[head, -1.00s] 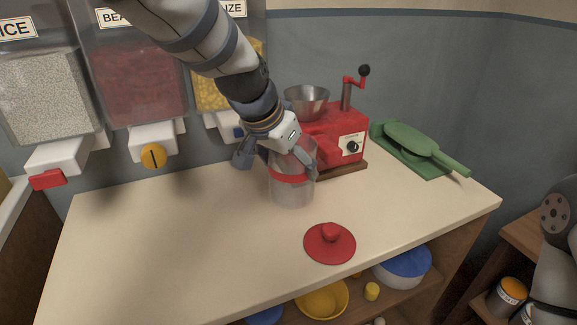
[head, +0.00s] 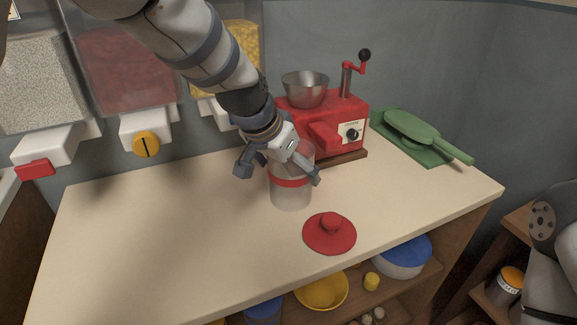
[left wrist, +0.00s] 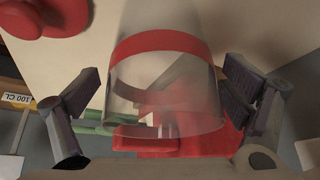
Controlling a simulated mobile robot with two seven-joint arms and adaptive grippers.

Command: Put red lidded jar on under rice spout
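The jar (head: 291,195) is clear with a red band and stands upright on the counter, without its lid. Its red lid (head: 330,234) with a round knob lies on the counter in front of it. My left gripper (head: 280,170) is at the jar's upper part, fingers spread on either side. In the left wrist view the jar (left wrist: 165,95) sits between the open fingers, with gaps on both sides. The rice spout (head: 55,145) is white with a red lever (head: 36,169), below the rice bin (head: 42,85) at far left.
A red mill (head: 322,125) with a metal bowl stands just behind the jar. Bean and maize bins (head: 125,70) hang beside the rice. The counter's left half is clear. A shelf below holds bowls (head: 320,290).

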